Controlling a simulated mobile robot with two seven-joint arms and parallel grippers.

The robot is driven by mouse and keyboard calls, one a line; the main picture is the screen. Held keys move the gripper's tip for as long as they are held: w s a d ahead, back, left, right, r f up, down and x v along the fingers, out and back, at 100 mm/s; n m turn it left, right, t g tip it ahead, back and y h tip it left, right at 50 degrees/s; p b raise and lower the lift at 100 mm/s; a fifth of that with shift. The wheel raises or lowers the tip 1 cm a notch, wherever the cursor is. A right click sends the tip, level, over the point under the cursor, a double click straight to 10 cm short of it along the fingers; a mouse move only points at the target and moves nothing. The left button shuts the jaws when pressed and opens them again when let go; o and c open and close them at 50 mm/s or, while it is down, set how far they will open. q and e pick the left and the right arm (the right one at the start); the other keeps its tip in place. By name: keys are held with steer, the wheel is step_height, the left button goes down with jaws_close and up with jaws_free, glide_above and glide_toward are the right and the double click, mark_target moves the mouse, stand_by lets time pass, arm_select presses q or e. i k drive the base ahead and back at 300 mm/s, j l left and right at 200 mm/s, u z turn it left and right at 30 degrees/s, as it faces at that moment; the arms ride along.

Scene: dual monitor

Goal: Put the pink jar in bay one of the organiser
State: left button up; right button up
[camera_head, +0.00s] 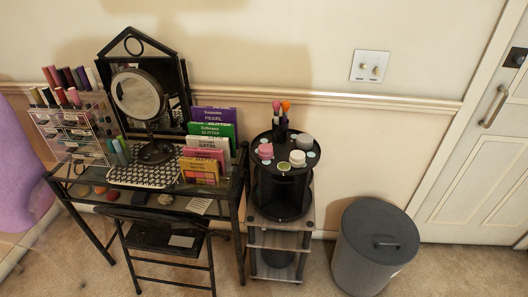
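A small pink jar (265,151) stands on the left side of the round top of a black tiered organiser (263,187). A grey jar (304,142), a pale jar with a whitish lid (297,158) and a green-topped item (284,167) share that top. A black cup with brushes (279,126) stands at its back. Small pale discs mark the top. An open dark space shows below it; I cannot tell which part is bay one. Neither of my grippers is in view.
The organiser stands on a small wooden-topped shelf unit (282,240). To its left is a black vanity table with a round mirror (138,94), upright palettes (213,122) and a folding chair (155,236) in front. A grey bin (375,250) stands to the right.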

mark_target(282, 210)
steer(key=i+l+u, duration=0.2)
steer(key=l, duration=0.15)
steer(key=i+l+u, duration=0.15)
steer(key=l, duration=0.25)
steer(key=i+l+u, duration=0.2)
steer(key=l, duration=0.15)
steer(key=k, duration=0.1)
